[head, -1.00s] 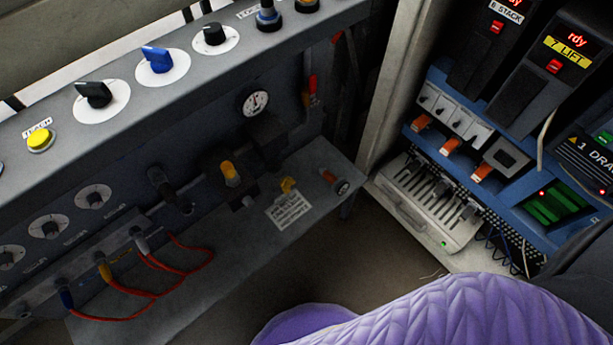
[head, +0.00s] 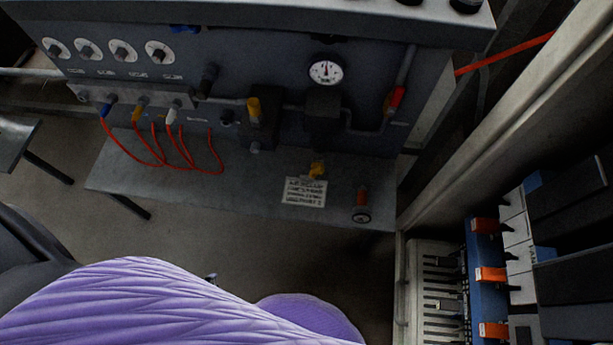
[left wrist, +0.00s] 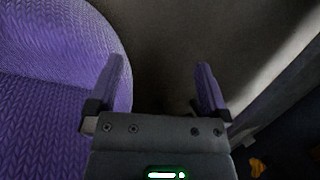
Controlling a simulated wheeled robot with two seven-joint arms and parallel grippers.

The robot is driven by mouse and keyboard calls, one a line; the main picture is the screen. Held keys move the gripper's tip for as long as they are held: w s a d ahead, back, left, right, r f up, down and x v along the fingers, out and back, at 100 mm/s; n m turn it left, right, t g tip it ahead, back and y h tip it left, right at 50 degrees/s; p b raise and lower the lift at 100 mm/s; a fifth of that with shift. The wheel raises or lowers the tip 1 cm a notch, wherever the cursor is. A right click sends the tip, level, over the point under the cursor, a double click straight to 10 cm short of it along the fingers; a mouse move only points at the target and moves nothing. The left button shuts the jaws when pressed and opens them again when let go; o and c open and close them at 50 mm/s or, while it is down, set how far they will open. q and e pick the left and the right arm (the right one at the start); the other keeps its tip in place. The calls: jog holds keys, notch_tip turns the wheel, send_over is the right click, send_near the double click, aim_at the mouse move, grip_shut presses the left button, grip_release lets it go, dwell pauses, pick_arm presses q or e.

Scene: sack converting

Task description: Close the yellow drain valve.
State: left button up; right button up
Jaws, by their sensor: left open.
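A small yellow valve (head: 317,170) shows in the head view under the dark filter body (head: 322,112), just above a white label (head: 304,191) at the shelf. Which way its handle is turned is too small to tell. My left gripper (left wrist: 161,85) shows in the left wrist view with its two purple-padded fingers apart and nothing between them. It is beside my purple-covered body and away from the valve. I cannot make out the left gripper in the head view. My right gripper is in neither view.
A larger yellow knob (head: 254,110) sits left of the filter. A gauge (head: 326,70) is above it and a red-handled valve (head: 395,100) to its right. Red hoses (head: 160,150) hang at left. A grey shelf (head: 240,190) juts out below. A pale post (head: 500,130) stands at right.

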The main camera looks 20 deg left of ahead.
pick_arm(q)
jog(key=w+d+r+m+t+b, duration=0.25)
jog(key=w+m+t, duration=0.35)
jog(key=w, duration=0.8)
jog(key=m+t+h+b, duration=0.4)
jog(key=m+t, duration=0.3)
send_near(315, 175)
jog(key=shift+w+f, duration=0.2)
jog(key=shift+f, duration=0.05)
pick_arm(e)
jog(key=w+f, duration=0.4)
pick_arm(q)
jog(key=b+x, duration=0.2)
jog(key=x, duration=0.6)
jog(key=shift+w+b, duration=0.4)
jog(key=shift+w, duration=0.45)
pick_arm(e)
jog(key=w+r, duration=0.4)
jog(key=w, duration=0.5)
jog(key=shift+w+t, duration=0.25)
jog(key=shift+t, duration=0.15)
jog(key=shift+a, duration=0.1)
